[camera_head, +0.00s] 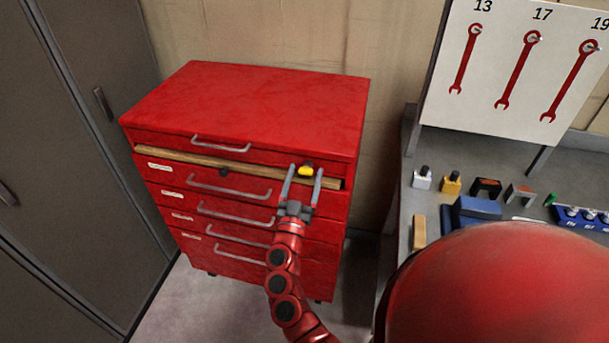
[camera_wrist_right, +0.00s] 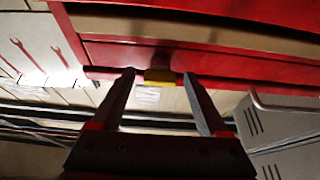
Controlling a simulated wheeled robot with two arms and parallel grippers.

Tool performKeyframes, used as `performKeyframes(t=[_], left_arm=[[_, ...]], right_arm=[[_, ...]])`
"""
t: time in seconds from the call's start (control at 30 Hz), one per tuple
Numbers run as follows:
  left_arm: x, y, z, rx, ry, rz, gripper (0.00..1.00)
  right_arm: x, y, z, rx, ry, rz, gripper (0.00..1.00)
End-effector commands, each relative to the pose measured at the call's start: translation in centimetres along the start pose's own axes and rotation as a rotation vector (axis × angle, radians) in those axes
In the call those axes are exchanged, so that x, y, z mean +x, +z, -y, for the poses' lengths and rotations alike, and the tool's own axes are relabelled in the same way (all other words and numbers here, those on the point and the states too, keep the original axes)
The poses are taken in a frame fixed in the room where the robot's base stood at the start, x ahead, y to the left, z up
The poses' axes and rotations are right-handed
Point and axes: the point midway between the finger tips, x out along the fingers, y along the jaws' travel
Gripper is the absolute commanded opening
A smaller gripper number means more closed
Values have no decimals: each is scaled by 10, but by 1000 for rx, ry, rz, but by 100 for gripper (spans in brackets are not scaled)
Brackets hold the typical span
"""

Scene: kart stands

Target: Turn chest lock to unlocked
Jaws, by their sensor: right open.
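The red tool chest (camera_head: 270,100) stands against the back wall, with a lid handle and several drawers. A small yellow lock knob (camera_head: 306,169) sits on its front, near the right end of the wooden strip. It also shows in the right wrist view as a yellow block (camera_wrist_right: 160,76). My right gripper (camera_head: 302,177) is open, its two fingers reaching toward the chest front on either side of the yellow knob. In the right wrist view the gripper (camera_wrist_right: 160,76) has the knob between its fingertips, with gaps on both sides. My left gripper is not in view.
A workbench (camera_head: 407,200) stands at the right with blocks and small tools, and a board of red wrenches (camera_head: 515,60) behind it. Dark cabinets (camera_head: 75,130) stand at the left. Some floor (camera_head: 180,300) is free before the chest.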

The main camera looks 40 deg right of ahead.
Motion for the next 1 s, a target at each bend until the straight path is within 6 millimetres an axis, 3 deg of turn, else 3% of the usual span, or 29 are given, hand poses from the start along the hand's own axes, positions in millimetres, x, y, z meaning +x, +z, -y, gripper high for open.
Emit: performKeyframes(t=[0.17,0.6,1.0], left_arm=[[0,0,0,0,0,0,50],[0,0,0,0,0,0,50],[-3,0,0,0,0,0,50]], right_arm=[[0,0,0,-1,0,1,78],[-1,1,0,-1,0,1,0],[-1,1,0,53,24,1,0]])
